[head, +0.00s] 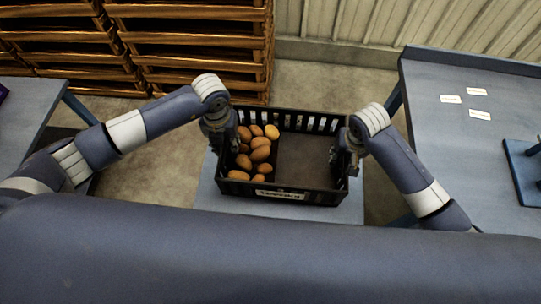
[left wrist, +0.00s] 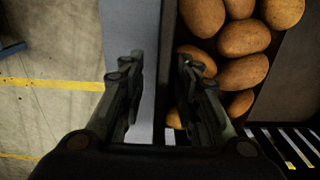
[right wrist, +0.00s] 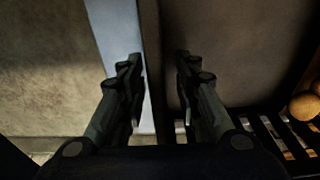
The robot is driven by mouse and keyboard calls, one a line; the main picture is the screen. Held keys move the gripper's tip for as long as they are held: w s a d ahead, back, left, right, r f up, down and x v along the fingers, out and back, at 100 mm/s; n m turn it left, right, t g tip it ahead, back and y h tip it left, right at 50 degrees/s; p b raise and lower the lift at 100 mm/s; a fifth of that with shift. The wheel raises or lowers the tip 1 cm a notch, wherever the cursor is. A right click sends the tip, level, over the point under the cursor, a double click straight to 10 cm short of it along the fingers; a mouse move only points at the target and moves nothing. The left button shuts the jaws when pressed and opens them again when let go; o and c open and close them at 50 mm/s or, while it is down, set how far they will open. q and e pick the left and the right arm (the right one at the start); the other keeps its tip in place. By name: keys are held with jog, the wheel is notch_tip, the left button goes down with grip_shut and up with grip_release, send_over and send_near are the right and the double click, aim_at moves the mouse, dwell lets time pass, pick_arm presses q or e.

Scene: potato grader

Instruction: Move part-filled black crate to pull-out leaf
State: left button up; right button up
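The black crate (head: 290,197) has slotted walls and a white label on its near side. Brown potatoes (head: 259,153) fill its left part; the right part shows bare floor. The crate is over a flat blue-grey surface (head: 209,193), perhaps the pull-out leaf; I cannot tell whether it rests on it. My left gripper (left wrist: 160,70) is open, its fingers either side of the crate's left wall, with a gap visible. My right gripper (right wrist: 160,65) is open, its fingers either side of the right wall. In the head view, the fingertips are partly hidden.
A blue-grey table (head: 440,140) with several white cards and a blue stand (head: 525,165) is at right. Another table (head: 25,110) is at left. Stacked wooden crates (head: 190,50) stand behind. Concrete floor (head: 330,85) is clear between the black crate and the back wall.

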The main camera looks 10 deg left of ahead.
pick_arm(q)
grip_shut()
pick_arm(e)
grip_shut()
pick_arm(q)
jog(key=shift+w+r, duration=0.15)
jog(key=shift+r, duration=0.05)
pick_arm(e)
jog(key=shift+w+r, duration=0.15)
jog(key=shift+r, duration=0.05)
